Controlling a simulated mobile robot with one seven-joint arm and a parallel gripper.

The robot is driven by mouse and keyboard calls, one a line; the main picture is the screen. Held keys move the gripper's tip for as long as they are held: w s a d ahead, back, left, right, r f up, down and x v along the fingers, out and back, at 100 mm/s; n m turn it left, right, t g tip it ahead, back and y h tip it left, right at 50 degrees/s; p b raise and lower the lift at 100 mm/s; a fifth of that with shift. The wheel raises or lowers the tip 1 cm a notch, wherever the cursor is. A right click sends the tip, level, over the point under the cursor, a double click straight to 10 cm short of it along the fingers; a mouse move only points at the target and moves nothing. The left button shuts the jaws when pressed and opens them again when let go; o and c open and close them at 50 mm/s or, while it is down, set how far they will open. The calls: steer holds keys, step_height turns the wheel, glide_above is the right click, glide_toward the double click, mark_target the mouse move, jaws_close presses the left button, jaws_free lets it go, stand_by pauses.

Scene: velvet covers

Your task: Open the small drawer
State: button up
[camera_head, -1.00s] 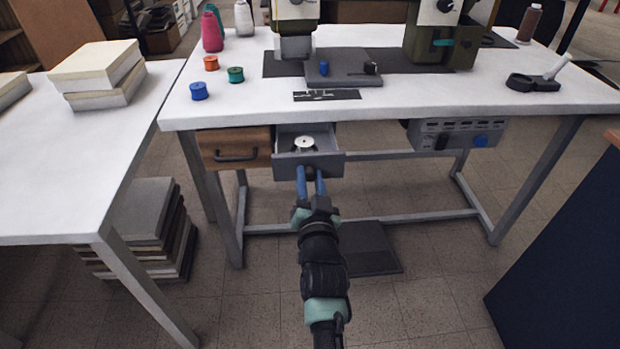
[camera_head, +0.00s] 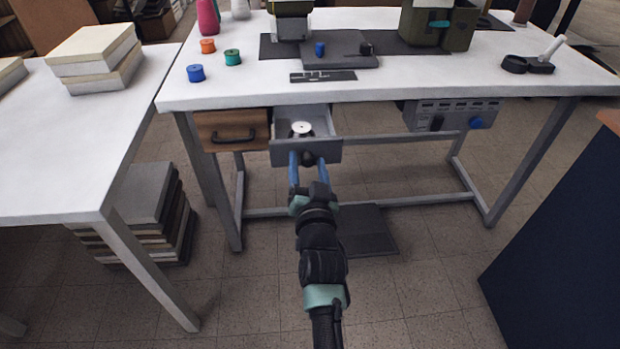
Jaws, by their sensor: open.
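The small grey drawer (camera_head: 330,150) hangs under the white table and is pulled out, so its inside shows. A white-topped round item, perhaps a bobbin, (camera_head: 302,129) sits in it. A dark knob (camera_head: 308,158) is on its front face. My gripper (camera_head: 308,163) is open, with its two blue fingers on either side of the knob, close to the drawer front. Whether the fingers touch the knob cannot be told.
A wooden drawer (camera_head: 232,131) with a dark handle is shut to the left. A grey control box (camera_head: 455,114) hangs under the table at right. The white sewing table (camera_head: 400,92) has metal legs. A stack of boards (camera_head: 155,215) stands on the floor at left. A dark blue panel (camera_head: 560,230) is at right.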

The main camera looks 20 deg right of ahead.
steer(key=p+v, duration=0.1)
steer(key=v, duration=1.1)
steer(key=shift+s, duration=0.35)
steer(key=shift+a+r, duration=0.1)
steer(key=w+a+r+n+t+y, duration=0.15)
steer(key=a+r, duration=0.25)
steer(key=r, duration=0.8)
steer(key=w+a+r+n+t+y, duration=0.1)
steer(key=w+a+r+n+t, duration=0.15)
steer(key=r, duration=1.05)
steer(key=s+a+r+n+t+y, duration=0.1)
steer(key=s+a+r+t, duration=0.2)
steer(key=r, duration=0.5)
steer(key=s+a+r+n+t+y, duration=0.1)
steer(key=s+a+r+n, duration=0.15)
steer(key=s+r, duration=0.4)
steer(key=s+a+r+t+y, duration=0.1)
steer(key=s+a+r+t, duration=0.15)
steer(key=r, duration=0.75)
step_height(320, 180, up, 33)
steer(key=s+p, duration=0.1)
steer(key=p, duration=3.1)
steer(key=shift+s+a+f, duration=0.2)
steer(key=shift+s+a, duration=0.05)
steer(key=shift+a, duration=0.2)
